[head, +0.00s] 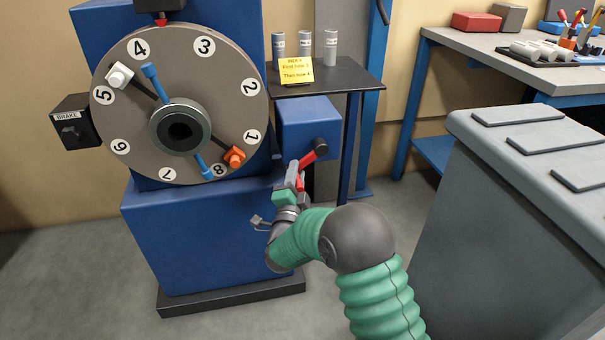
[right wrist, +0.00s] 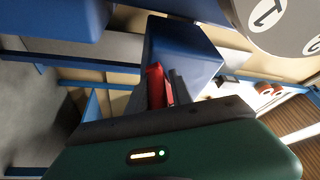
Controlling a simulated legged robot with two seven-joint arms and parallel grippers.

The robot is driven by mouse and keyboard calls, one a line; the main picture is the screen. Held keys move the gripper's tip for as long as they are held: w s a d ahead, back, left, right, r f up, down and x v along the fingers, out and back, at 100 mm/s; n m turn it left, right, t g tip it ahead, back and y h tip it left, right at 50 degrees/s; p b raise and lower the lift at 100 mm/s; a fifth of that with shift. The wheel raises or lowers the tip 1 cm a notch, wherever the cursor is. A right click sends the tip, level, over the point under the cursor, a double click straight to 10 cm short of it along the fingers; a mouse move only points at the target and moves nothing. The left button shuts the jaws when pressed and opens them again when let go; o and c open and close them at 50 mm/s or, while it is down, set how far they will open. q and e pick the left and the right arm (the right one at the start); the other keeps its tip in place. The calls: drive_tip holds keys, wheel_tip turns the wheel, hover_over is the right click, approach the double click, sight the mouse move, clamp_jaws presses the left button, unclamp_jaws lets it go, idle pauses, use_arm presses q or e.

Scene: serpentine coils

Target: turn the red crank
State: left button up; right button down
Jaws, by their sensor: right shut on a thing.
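The fingers hide part of the crank's end. My left gripper is not in view.
A black brake box (head: 74,122) juts from the dial's left. A small dark table (head: 330,78) with several grey cylinders and a yellow note (head: 296,71) stands behind the gearbox. A grey cabinet (head: 480,240) fills the right. Floor shows between machine and cabinet.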

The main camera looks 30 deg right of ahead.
sight(295, 148)
drive_tip(key=r+m+p, duration=0.1)
drive_tip(key=a+r+m+g, duration=0.1)
drive_tip(key=m, duration=0.1)
drive_tip(key=shift+w+r+p, duration=0.1)
drive_tip(key=shift+p, duration=0.3)
drive_tip(key=r+m, duration=0.1)
drive_tip(key=r+m+g+p, duration=0.1)
drive_tip(key=shift+a+m+y+p, duration=0.2)
drive_tip(key=shift+m+y+p, duration=0.1)
drive_tip(key=shift+m, duration=0.1)
drive_tip(key=shift+r, duration=0.25)
drive_tip(key=shift+r+p, duration=0.15)
drive_tip(key=shift+p, duration=0.15)
drive_tip(key=shift+a, duration=0.1)
drive_tip(key=c, duration=1.3)
unclamp_jaws()
drive_tip(key=shift+w, duration=0.1)
